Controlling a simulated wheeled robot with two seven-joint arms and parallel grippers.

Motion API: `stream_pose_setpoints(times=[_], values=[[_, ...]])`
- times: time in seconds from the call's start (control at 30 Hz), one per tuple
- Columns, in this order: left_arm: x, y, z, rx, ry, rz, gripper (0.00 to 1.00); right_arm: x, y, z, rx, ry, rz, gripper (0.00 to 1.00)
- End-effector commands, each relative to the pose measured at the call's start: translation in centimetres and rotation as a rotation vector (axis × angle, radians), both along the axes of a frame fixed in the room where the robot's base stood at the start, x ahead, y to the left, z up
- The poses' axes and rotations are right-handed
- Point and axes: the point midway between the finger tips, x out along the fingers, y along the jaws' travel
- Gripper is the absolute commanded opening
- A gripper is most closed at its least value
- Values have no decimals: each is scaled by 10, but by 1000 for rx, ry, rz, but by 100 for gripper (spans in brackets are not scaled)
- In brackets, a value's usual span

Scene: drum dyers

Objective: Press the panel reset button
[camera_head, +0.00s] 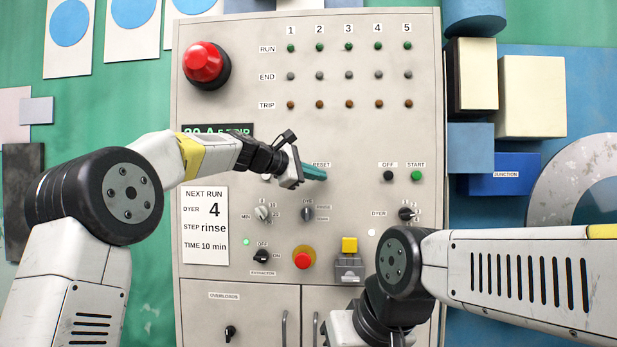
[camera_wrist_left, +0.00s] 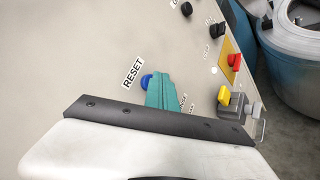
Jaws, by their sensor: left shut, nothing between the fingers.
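The control panel (camera_head: 340,135) stands upright in front of me. The blue reset button (camera_wrist_left: 146,81) shows in the left wrist view beside the RESET label (camera_wrist_left: 133,73), partly covered by my left gripper's teal fingers. In the head view the RESET label (camera_head: 321,164) is visible, but the button is hidden behind the gripper. My left gripper (camera_head: 315,173) is shut and empty, its tips at the panel just below the label. The tips also show in the left wrist view (camera_wrist_left: 160,88). I cannot tell whether they touch the button. My right gripper's fingers are out of view.
A big red button (camera_head: 204,64) is at the panel's upper left. Black and green buttons (camera_head: 402,176) sit right of the gripper. My right arm crosses the lower right.

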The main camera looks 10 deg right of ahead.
Motion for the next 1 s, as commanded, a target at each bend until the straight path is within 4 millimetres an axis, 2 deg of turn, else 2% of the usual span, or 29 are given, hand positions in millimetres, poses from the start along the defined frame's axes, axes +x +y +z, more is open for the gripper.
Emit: stream_pose_setpoints(times=[0.3,0.67,1.0], values=[[-14,5,0,0,0,1,0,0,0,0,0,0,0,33],[-18,6,0,-1,-1,1,0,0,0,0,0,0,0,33],[-49,15,0,0,-1,1,0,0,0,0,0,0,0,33]])
